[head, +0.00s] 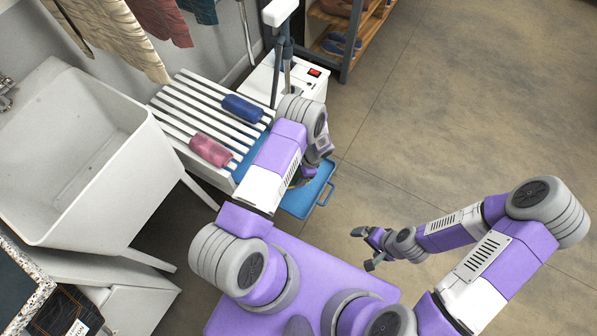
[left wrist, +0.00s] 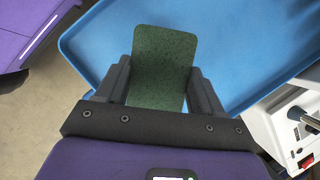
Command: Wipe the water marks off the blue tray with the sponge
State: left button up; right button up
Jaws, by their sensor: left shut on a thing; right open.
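The blue tray (head: 298,204) sticks out at the front of the slatted white rack, with a handle at its right end. It also fills much of the left wrist view (left wrist: 255,45). My left gripper (left wrist: 163,85) is shut on the green sponge (left wrist: 165,58), whose flat face lies over the tray. I cannot tell whether the sponge touches the tray. In the head view my left arm hides most of the sponge and part of the tray. I can make out no water marks on the visible surface. My right gripper (head: 365,249) is open and empty above the floor.
The slatted rack (head: 190,108) holds a dark blue item (head: 243,108) and a pink item (head: 211,149). A white machine with a red switch (head: 314,73) stands beside the tray. A white sink (head: 80,150) is at the left. The floor at the right is clear.

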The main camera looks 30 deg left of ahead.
pick_arm(q)
notch_tip(320, 180, down, 4)
jog(key=shift+f+b, duration=0.15)
jog(key=shift+b, duration=1.05)
jog(key=shift+a+f+b, duration=0.1)
jog(key=shift+f+b, duration=0.3)
jog(key=shift+f, duration=0.5)
jog(key=shift+w+a+r, duration=0.1)
jog(key=shift+a+r, duration=0.1)
jog(key=shift+a, duration=0.6)
jog(key=shift+a+p, duration=0.3)
jog(key=shift+a, duration=0.1)
jog(key=shift+w+a+f, duration=0.1)
jog(key=shift+a, duration=0.65)
jog(key=shift+d+p, duration=0.2)
jog(key=shift+p, duration=0.15)
jog(key=shift+d+b, duration=0.35)
jog(key=shift+d, duration=1.2)
jog(key=r+p, duration=0.2)
jog(key=r, duration=0.1)
jog(key=shift+d+r, duration=0.25)
jog(key=shift+d, duration=0.1)
jog(key=shift+r+p, duration=1.45)
jog(key=shift+r, duration=0.85)
